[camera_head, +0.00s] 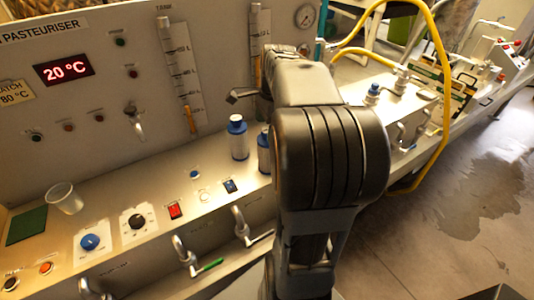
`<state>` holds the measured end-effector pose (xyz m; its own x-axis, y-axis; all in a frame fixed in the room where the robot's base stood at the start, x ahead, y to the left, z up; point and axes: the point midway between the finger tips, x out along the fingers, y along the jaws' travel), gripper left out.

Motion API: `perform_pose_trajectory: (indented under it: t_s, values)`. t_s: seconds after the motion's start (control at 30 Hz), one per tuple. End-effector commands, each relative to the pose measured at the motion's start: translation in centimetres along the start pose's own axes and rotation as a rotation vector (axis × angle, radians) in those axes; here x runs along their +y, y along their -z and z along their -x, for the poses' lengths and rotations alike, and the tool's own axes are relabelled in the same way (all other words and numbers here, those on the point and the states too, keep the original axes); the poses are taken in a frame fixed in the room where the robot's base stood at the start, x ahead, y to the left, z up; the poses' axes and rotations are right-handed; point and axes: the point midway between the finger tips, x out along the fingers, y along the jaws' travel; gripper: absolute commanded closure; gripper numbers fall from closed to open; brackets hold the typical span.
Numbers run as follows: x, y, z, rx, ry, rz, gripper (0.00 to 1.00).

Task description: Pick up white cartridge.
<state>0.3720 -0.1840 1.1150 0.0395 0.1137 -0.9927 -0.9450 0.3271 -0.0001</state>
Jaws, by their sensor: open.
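I see nothing that I can surely name as the white cartridge. Two white cylinders with blue caps stand upright on the steel ledge: one in plain view (238,140), the other (264,152) partly hidden behind my arm. My gripper (240,96) shows only as a small dark finger tip left of my arm, above the nearer-left cylinder in the picture and apart from it. It is open, and I see nothing held. My arm hides the rest of the gripper and part of the ledge.
A pasteuriser panel (90,100) with a 20 °C display rises behind the ledge. A clear cup (66,198) and a green pad (27,225) are at left. Knobs, switches and taps line the front. A yellow hose (440,100) loops at right; wet floor (470,200) lies beyond.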

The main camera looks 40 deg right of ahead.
Motion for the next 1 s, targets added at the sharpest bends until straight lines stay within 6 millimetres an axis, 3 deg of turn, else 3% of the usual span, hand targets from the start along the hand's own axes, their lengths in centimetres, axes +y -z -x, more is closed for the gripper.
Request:
perform_pose_trajectory:
  t_s: [0.4, 0.73, 1.0]
  values:
    - [0.2, 0.1, -4.7, -0.001, -0.003, 0.002, 0.05]
    - [0.2, 0.1, -5.3, 0.000, 0.000, 0.001, 0.05]
    - [0.2, 0.1, -5.2, 0.000, 0.000, 0.001, 0.29]
